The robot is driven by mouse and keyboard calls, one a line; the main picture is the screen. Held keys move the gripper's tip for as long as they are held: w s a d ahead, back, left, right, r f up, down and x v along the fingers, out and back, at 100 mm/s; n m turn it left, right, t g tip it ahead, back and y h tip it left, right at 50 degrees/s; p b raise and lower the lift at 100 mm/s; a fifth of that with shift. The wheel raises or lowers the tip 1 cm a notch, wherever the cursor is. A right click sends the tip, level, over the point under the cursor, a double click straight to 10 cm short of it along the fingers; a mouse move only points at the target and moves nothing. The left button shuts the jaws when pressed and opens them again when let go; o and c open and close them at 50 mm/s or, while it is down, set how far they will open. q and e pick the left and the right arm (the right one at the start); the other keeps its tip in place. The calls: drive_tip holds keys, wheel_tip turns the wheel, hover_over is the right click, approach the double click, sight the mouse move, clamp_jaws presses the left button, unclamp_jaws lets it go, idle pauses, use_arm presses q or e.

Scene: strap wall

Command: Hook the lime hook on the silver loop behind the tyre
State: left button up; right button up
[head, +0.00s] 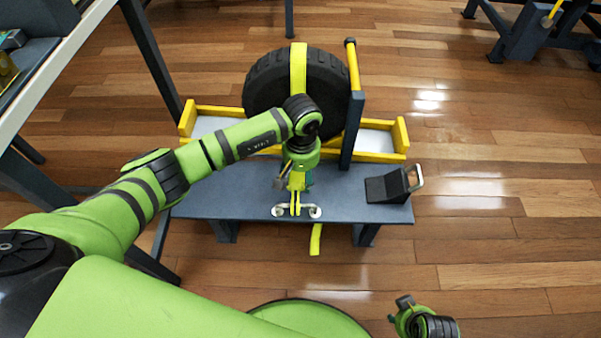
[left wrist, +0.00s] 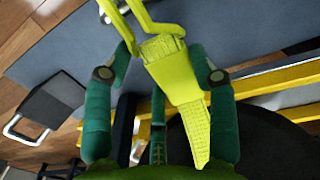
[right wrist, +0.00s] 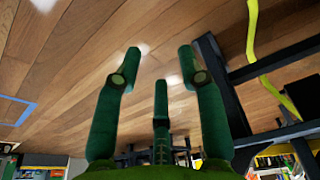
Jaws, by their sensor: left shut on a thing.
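My left gripper (head: 296,180) points down over the bench in front of the tyre (head: 265,82). Its fingers are shut on the lime hook (left wrist: 165,55), a double-pronged hook with webbing behind it. In the head view the lime hook (head: 296,206) reaches down to the silver loop (head: 303,211), a low bar between two round mounts. The prongs overlap the loop there; I cannot tell whether they are caught under it. My right gripper (right wrist: 160,65) is open and empty, low at the right, away from the bench.
A lime strap (head: 298,68) runs over the tyre. A yellow-topped post (head: 353,100) stands beside it, and yellow rails (head: 400,137) flank it. A dark wedge block (head: 388,187) with a silver handle sits at the bench's right end. A strap tail (head: 316,240) hangs off the front edge.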

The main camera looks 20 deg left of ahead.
sight(300, 185)
use_arm(q)
drive_tip(key=shift+f+b, duration=0.3)
drive_tip(key=shift+f, duration=0.25)
drive_tip(key=shift+f+b, duration=1.85)
use_arm(e)
drive_tip(key=w+v, duration=0.2)
drive_tip(key=v, duration=0.9)
drive_tip(key=shift+w+r+t, duration=0.2)
drive_tip(key=shift+r+t, duration=0.2)
drive_tip(key=shift+r, duration=0.05)
use_arm(q)
drive_tip(key=shift+f+b, duration=0.1)
drive_tip(key=shift+b, duration=0.25)
use_arm(e)
drive_tip(key=shift+f, duration=0.3)
use_arm(q)
drive_tip(key=shift+w+a+f+b, duration=0.1)
drive_tip(key=shift+w+a+b, duration=0.05)
drive_tip(key=shift+w+b, duration=0.35)
drive_tip(key=shift+w+a+f+b, duration=0.1)
drive_tip(key=shift+w+b, duration=0.35)
drive_tip(key=shift+b, duration=0.05)
drive_tip(key=shift+w+a+r+b, duration=0.1)
drive_tip(key=shift+w+a+b, duration=0.05)
drive_tip(key=shift+w+b, duration=0.2)
use_arm(e)
drive_tip(key=shift+f, duration=1.4)
